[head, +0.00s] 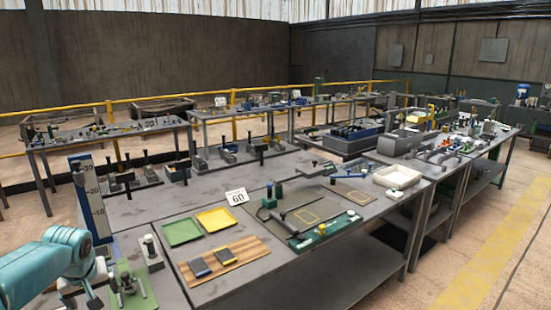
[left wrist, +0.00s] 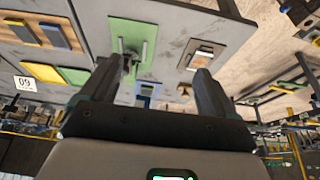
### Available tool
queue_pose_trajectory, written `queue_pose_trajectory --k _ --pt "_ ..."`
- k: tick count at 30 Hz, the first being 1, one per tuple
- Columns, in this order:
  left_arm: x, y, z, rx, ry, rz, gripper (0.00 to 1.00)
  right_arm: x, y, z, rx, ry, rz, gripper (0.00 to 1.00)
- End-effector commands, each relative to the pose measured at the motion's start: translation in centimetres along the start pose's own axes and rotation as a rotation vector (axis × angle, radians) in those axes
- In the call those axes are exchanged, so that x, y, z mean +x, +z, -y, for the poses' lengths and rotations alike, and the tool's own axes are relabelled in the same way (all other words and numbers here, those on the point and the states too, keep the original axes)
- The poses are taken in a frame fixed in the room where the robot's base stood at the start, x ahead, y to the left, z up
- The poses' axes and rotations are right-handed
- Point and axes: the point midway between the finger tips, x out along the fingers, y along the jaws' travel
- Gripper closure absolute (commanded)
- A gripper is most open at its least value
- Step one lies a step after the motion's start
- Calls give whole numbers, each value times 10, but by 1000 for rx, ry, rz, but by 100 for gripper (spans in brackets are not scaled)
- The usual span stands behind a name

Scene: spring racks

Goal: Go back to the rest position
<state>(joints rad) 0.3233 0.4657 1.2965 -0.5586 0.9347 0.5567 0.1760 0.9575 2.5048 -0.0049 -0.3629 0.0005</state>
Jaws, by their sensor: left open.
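My left arm comes in at the lower left of the head view, over the front left corner of the bench. My left gripper (left wrist: 157,70) shows in the left wrist view with its two dark fingers apart and nothing between them. The green plate with upright metal pins (head: 130,288) stands at the bench's near left corner, close to the arm; it also shows in the left wrist view (left wrist: 148,33), beyond the fingers. I cannot tell whether a finger touches it. My right gripper is in neither view.
A blue scale post (head: 90,200) stands beside my arm. Floor at the right (head: 480,250) is clear.

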Motion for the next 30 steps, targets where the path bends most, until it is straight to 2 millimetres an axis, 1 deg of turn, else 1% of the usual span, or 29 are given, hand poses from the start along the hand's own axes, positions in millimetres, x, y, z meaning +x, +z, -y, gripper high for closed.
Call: queue_pose_trajectory --k 2,11,16,19,23,24,26,27,29,30 --pt "0 0 0 0 0 1 11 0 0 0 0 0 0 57" --pt "34 24 -24 60 48 39 11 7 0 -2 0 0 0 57" --pt "56 45 -40 101 84 64 11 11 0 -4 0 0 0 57" --pt "72 64 -53 128 111 86 11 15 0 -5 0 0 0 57" --pt "100 99 -73 176 160 125 11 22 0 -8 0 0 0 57" --pt "111 113 -80 195 178 140 11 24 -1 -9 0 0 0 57" --pt "126 136 -90 218 207 163 11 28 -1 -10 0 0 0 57" --pt "135 152 -97 236 226 178 11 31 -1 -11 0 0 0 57" --pt "148 176 -107 257 255 200 11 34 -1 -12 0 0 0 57" --pt "157 192 -113 272 273 215 11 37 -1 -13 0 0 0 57"
